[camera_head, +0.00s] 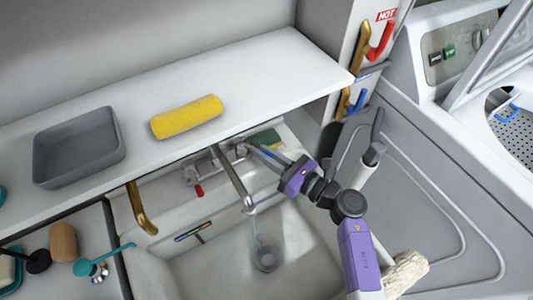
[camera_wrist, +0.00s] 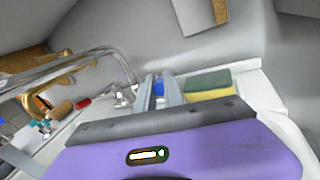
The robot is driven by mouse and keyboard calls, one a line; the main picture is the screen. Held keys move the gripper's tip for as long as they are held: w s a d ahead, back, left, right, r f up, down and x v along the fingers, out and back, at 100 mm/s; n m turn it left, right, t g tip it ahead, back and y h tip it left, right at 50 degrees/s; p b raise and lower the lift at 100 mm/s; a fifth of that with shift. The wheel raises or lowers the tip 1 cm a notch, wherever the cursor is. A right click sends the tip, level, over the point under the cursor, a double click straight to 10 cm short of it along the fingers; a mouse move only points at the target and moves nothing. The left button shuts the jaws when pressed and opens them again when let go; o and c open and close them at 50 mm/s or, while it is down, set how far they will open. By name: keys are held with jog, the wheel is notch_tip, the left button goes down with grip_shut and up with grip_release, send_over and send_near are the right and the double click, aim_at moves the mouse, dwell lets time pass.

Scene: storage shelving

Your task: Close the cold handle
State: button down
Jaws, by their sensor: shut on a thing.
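The faucet (camera_head: 235,180) stands at the back of the sink, its spout reaching forward over the basin. A pale streak below the spout looks like running water. The red hot handle (camera_head: 199,190) is left of the spout; it also shows in the wrist view (camera_wrist: 82,104). The blue cold handle (camera_wrist: 158,88) is between my gripper's fingers in the wrist view; in the head view the fingers mostly hide it. My gripper (camera_head: 258,150) reaches in from the right, under the shelf edge, and is shut on the cold handle; its grey fingers also show in the wrist view (camera_wrist: 159,92).
A green and yellow sponge (camera_wrist: 210,84) lies just right of my fingers. The white shelf (camera_head: 250,85) overhangs the faucet, holding a yellow roll (camera_head: 186,116) and a grey tray (camera_head: 78,148). A wall panel with red and blue handles (camera_head: 357,105) stands right. The basin (camera_head: 295,250) is open.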

dwell(0.9)
jog(key=shift+s+a+m+t+h, duration=0.45)
jog(key=shift+m+t+h, duration=0.4)
jog(key=shift+t+h, duration=0.1)
jog(key=shift+s+a+m+t+h, duration=0.5)
jog(key=shift+m+t+h, duration=0.35)
jog(key=shift+h, duration=0.15)
jog(key=shift+s+a+m+t+h, duration=0.45)
jog(key=shift+m+t+h, duration=0.35)
jog(key=shift+t+h, duration=0.15)
jog(key=c, duration=1.5)
grip_release()
jog(key=shift+o, duration=0.2)
jog(key=v, duration=0.8)
